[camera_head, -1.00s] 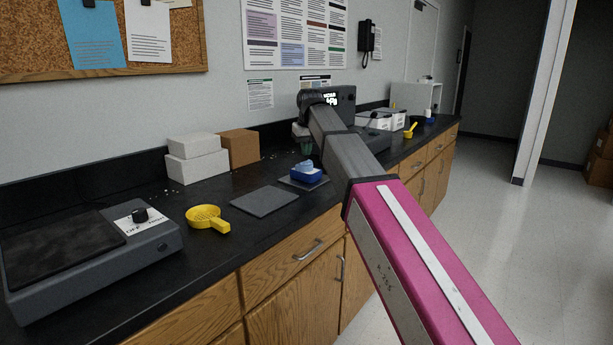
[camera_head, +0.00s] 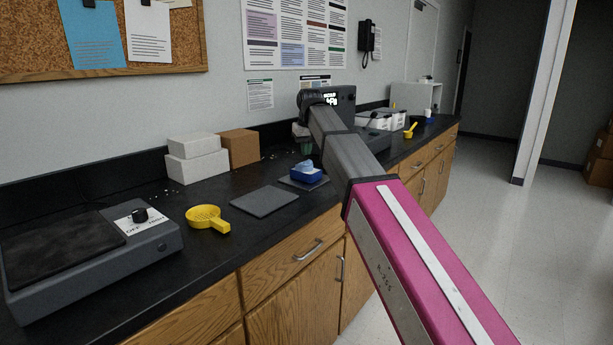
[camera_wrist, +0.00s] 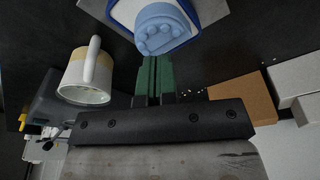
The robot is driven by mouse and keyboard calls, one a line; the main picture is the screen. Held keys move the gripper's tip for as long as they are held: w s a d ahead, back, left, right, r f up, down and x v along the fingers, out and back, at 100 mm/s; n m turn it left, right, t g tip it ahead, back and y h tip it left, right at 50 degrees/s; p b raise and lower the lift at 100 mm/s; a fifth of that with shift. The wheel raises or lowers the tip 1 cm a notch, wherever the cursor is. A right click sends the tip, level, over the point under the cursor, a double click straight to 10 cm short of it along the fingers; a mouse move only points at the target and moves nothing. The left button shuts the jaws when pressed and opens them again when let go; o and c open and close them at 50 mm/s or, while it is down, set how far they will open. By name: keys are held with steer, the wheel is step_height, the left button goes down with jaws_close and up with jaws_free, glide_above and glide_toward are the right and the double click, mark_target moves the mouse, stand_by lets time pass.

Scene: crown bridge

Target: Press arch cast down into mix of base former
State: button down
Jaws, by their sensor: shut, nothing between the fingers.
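The arch cast (camera_head: 305,166) is pale blue and sits in the dark blue base former (camera_head: 306,178). In the wrist view the cast (camera_wrist: 162,28) shows its row of tooth bumps, and the former (camera_wrist: 197,38) shows as a blue rim around white mix. My gripper (camera_wrist: 157,62) is shut and empty, its green fingers together. Their tips are right by the cast's near edge; I cannot tell whether they touch it. In the head view my arm hides most of the gripper, with a bit of green finger (camera_head: 306,149) showing above and behind the cast.
The former stands on a grey mat; another grey mat (camera_head: 265,201) lies bare beside it. A mug (camera_wrist: 86,78) stands close to my gripper in the wrist view. White blocks (camera_head: 197,168) and a brown box (camera_head: 240,147) stand by the wall. A yellow scoop (camera_head: 208,217) lies left.

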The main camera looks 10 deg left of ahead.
steer(key=shift+f, duration=1.1)
stand_by(1.9)
steer(key=shift+r, duration=0.1)
steer(key=shift+r, duration=3.45)
